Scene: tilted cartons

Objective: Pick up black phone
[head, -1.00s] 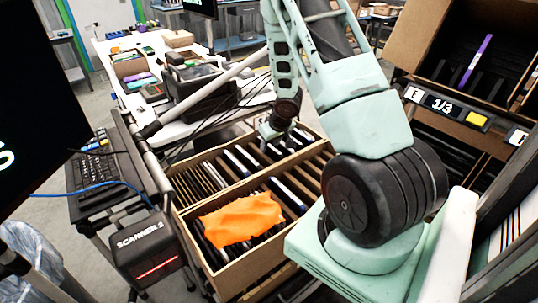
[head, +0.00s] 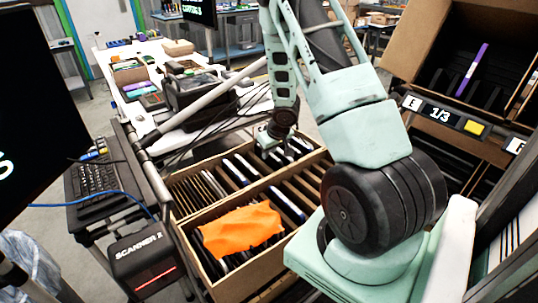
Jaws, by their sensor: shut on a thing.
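My gripper (head: 270,140) is at the far end of the rear slotted carton (head: 175,205), just above its row of upright devices. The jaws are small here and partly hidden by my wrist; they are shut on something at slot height. I take it to be the black phone, but its outline does not show clearly. Several dark phones with pale edges (head: 236,170) stand in the slots beside and in front of the gripper.
An orange cloth (head: 240,228) lies over devices in the front carton (head: 228,285). A scanner (head: 145,262) and keyboard (head: 95,185) are at left. A tilted carton (head: 425,45) with a purple item stands at right. A cluttered white table (head: 175,125) is behind.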

